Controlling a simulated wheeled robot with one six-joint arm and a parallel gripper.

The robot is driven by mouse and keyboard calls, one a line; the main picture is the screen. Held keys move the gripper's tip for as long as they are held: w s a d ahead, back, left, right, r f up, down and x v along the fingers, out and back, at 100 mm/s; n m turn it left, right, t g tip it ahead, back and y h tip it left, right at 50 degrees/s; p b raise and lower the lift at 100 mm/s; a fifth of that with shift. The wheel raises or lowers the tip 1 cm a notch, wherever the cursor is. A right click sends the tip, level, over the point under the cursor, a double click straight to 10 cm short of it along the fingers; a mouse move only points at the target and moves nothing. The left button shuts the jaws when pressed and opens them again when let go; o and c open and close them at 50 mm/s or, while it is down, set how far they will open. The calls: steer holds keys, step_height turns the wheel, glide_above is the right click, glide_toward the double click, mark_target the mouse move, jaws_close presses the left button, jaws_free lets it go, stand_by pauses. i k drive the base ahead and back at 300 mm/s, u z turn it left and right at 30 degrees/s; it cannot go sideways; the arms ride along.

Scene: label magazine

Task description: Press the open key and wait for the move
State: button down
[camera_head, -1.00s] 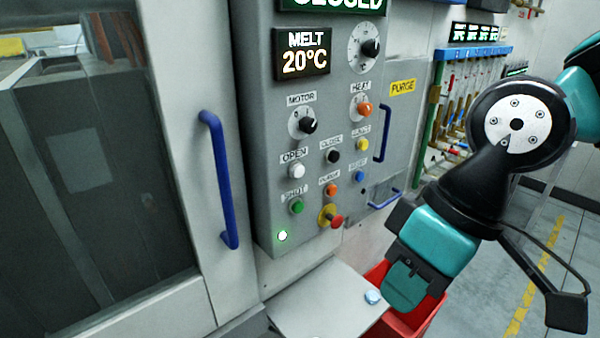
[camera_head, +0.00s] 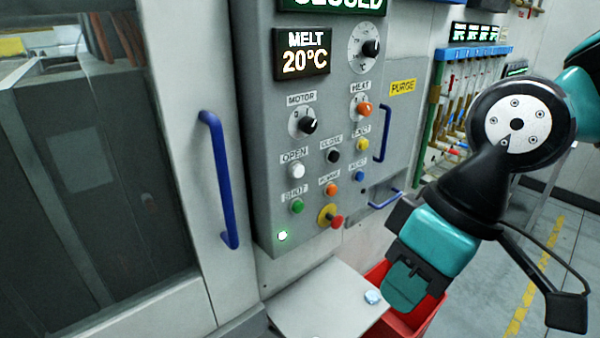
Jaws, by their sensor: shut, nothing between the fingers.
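The white OPEN key (camera_head: 297,171) sits on the grey control panel (camera_head: 262,130), under its OPEN label, and stands clear of my gripper. A green display (camera_head: 335,5) at the top edge is cut off and appears to read CLOSED. Behind the machine's window (camera_head: 90,190), dark grey plates show dimly. My gripper (camera_head: 405,288) is low at the right of the panel, pointing down over the red bin. It is shut and empty, and its tips are hard to make out.
A blue door handle (camera_head: 220,180) juts out left of the panel. A red-and-yellow stop button (camera_head: 331,217) is below the keys. A grey shelf (camera_head: 320,305) juts out beneath, beside a red bin (camera_head: 430,318). Open floor (camera_head: 510,270) lies at the right.

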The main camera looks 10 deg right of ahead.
mark_target(298, 170)
steer(key=z, duration=2.8)
steer(key=k, duration=1.3)
steer(key=u, duration=2)
